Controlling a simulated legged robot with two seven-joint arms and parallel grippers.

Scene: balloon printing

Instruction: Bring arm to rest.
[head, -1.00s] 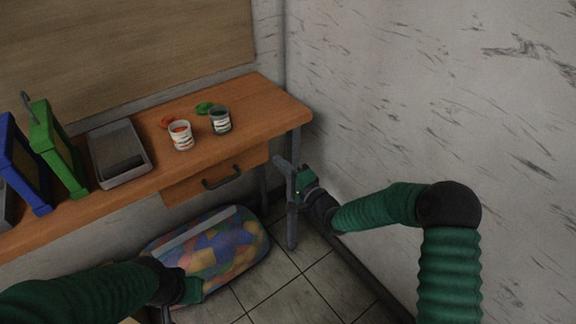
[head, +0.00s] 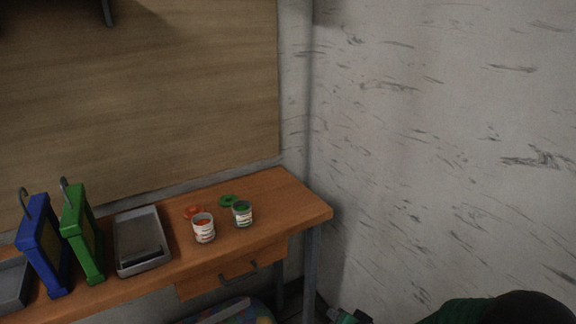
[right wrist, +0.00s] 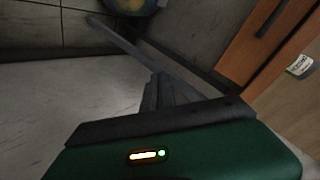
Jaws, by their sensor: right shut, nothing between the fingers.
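My right gripper is mostly cut off at the bottom edge of the head view, where a bit of its green body shows below the table's right end. In the right wrist view its dark grey fingers (right wrist: 158,92) are together and empty, above the green housing. They appear near a grey table leg (right wrist: 125,42), and I cannot tell the gap. Part of my right arm (head: 530,308) shows at the bottom right of the head view. My left gripper is out of view.
The wooden table (head: 283,195) holds an open red paint can (head: 204,229), a green one (head: 243,215), a grey tray (head: 124,228), and green (head: 82,240) and blue (head: 40,250) frames. A colourful cushion-like item (head: 258,312) lies below. A bare wall (head: 430,150) stands right.

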